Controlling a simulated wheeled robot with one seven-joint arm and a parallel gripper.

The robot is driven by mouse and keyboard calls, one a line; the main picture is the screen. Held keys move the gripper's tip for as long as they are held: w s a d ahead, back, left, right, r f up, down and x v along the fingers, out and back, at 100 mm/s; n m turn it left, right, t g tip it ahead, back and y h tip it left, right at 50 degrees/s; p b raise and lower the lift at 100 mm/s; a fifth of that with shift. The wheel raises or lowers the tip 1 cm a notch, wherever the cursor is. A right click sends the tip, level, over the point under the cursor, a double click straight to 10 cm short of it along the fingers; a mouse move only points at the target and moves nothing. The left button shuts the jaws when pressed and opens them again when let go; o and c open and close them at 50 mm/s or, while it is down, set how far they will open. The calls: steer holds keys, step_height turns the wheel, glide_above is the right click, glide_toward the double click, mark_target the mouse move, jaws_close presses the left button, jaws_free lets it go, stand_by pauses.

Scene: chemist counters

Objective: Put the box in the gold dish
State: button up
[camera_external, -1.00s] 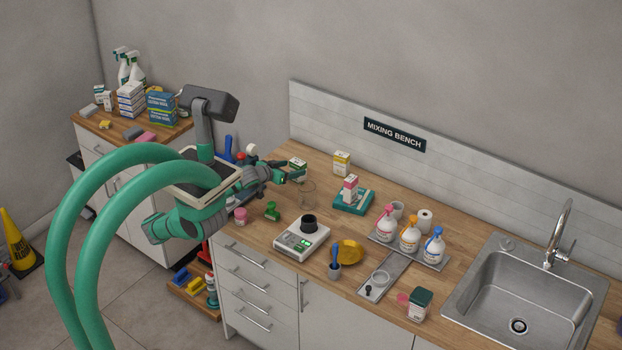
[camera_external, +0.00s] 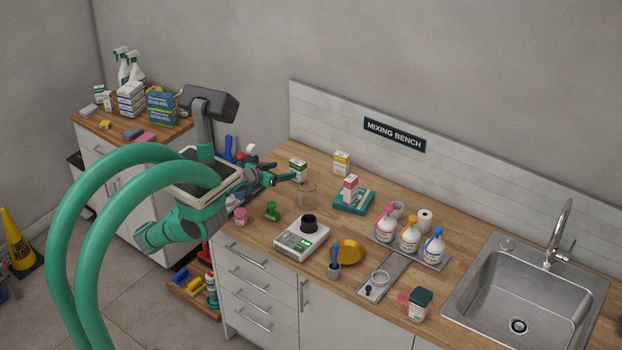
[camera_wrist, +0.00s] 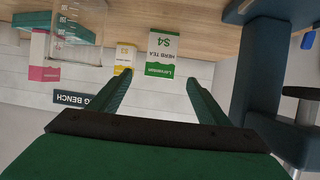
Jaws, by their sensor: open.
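Three boxes stand at the back of the bench. A white-and-green herb tea box (camera_external: 298,170) is nearest my gripper (camera_external: 284,173). A white-and-yellow box (camera_external: 342,162) stands to its right, and a white-and-pink box (camera_external: 350,188) is on a teal stand. The gold dish (camera_external: 348,252) lies at the bench front, right of the scale, and looks empty. My gripper is open and empty. In the wrist view, the herb tea box (camera_wrist: 162,54) appears upside down beyond and between the fingertips (camera_wrist: 159,78), apart from them. The dish is out of that view.
A clear beaker (camera_external: 307,194) stands just right of my gripper. The scale (camera_external: 301,240) with a black cup, a mortar-like cup with a blue handle (camera_external: 335,268) and a tray of bottles (camera_external: 432,258) surround the dish. The sink (camera_external: 520,300) is at right.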

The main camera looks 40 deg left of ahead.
mark_target(294, 169)
steer(key=w+r+m, duration=0.2)
steer(key=r+m, duration=0.1)
steer(key=m, duration=1.5)
steer(key=w+r+m, duration=0.2)
steer(key=m, duration=1.6)
steer(key=f, duration=0.6)
steer(key=shift+a+f, duration=0.2)
steer(key=shift+f, duration=0.1)
steer(key=shift+w+f, duration=0.15)
steer(key=shift+f, duration=0.4)
steer(key=x, duration=1)
steer(key=shift+w+d+f, duration=0.1)
steer(key=shift+w+d, duration=0.15)
steer(key=c, duration=1.3)
steer(key=shift+o, duration=0.2)
